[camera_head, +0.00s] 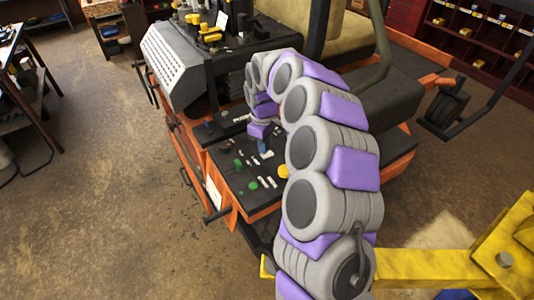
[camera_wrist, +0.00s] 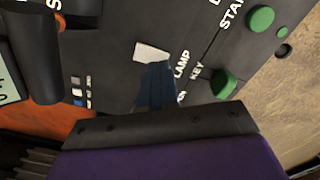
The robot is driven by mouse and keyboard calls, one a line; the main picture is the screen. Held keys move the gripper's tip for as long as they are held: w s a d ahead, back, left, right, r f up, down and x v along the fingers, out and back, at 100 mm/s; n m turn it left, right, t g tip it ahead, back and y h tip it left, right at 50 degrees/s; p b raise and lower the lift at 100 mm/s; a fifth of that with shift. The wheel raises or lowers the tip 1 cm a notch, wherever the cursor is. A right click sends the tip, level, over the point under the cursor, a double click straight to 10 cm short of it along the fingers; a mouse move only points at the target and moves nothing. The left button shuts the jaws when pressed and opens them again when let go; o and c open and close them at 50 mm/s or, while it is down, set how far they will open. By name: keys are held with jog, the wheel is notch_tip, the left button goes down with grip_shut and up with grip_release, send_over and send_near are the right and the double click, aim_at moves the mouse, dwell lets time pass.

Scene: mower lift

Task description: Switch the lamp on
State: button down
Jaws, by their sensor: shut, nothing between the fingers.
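The control panel (camera_head: 245,172) of the orange machine lies under my gripper. In the wrist view the word LAMP (camera_wrist: 182,65) is printed on the dark panel, with a small white switch-like piece (camera_wrist: 150,52) to its left. My gripper (camera_wrist: 157,66) shows as shut, dark blue fingers, their tips right at the lower edge of the white piece. I cannot tell whether they touch it. In the head view my gripper (camera_head: 264,148) points down at the panel. The lamp itself cannot be made out.
A green knob (camera_wrist: 224,84) sits by the KEY label, and another green knob (camera_wrist: 261,18) is near the START label. A yellow knob (camera_head: 283,171) is on the panel's right. A black lever (camera_wrist: 35,50) stands at left. Floor is open left of the machine.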

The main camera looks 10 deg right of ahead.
jog(key=shift+f, duration=0.9)
dwell(0.8)
jog(key=shift+r, duration=0.1)
jog(key=shift+r+p, duration=1.7)
jog(key=shift+r, duration=1.7)
